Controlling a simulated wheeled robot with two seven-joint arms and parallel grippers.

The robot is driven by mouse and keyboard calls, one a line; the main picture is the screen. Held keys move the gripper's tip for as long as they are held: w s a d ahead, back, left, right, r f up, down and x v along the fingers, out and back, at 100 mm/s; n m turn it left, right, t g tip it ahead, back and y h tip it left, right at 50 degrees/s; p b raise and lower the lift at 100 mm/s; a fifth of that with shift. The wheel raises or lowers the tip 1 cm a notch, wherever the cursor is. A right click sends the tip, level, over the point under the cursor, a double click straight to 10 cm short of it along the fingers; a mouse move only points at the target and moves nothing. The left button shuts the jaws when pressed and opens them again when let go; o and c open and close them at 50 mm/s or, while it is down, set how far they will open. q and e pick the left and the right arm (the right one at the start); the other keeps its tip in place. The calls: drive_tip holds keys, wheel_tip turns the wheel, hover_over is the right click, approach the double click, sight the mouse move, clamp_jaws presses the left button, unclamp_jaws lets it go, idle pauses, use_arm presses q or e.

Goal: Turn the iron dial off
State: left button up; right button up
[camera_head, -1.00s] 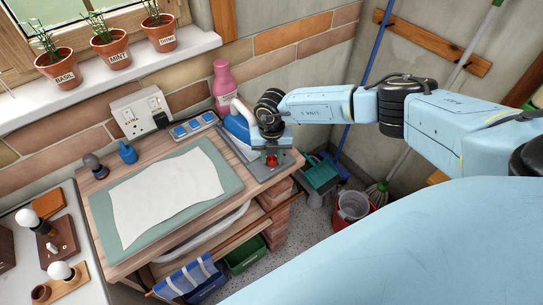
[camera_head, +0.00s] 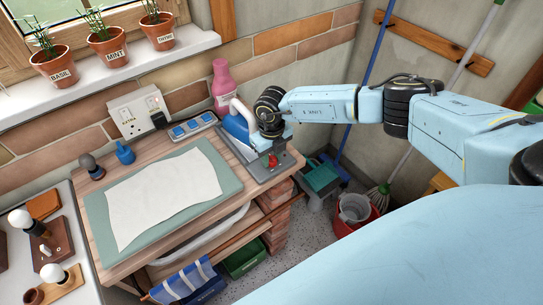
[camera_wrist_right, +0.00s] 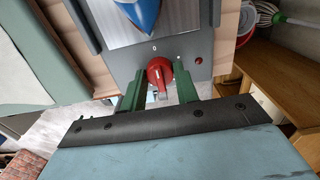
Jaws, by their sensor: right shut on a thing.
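The red iron dial (camera_wrist_right: 158,72) sits on a grey metal plate, below a "0" mark, in the right wrist view. It also shows as a small red spot (camera_head: 272,161) in the head view. My right gripper (camera_wrist_right: 160,88) has its green fingers on either side of the dial and is shut on it. The blue iron (camera_head: 235,127) with a white handle stands on the grey iron rest (camera_head: 262,175) behind the dial. My left gripper is in neither view.
A small red lamp or button (camera_wrist_right: 226,60) is right of the dial. A pink bottle (camera_head: 222,82) stands behind the iron. A white cloth on a green mat (camera_head: 95,218) covers the table's middle. A red bucket (camera_head: 368,222) stands on the floor to the right.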

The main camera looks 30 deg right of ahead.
sight(272, 157)
drive_tip(key=shift+w+r, duration=0.1)
drive_tip(key=shift+r, duration=0.05)
drive_tip(key=o, duration=0.7)
wheel_tip(272, 157, up, 13)
drive_tip(key=shift+r+b, duration=0.15)
drive_tip(key=shift+b, duration=0.2)
idle(0.4)
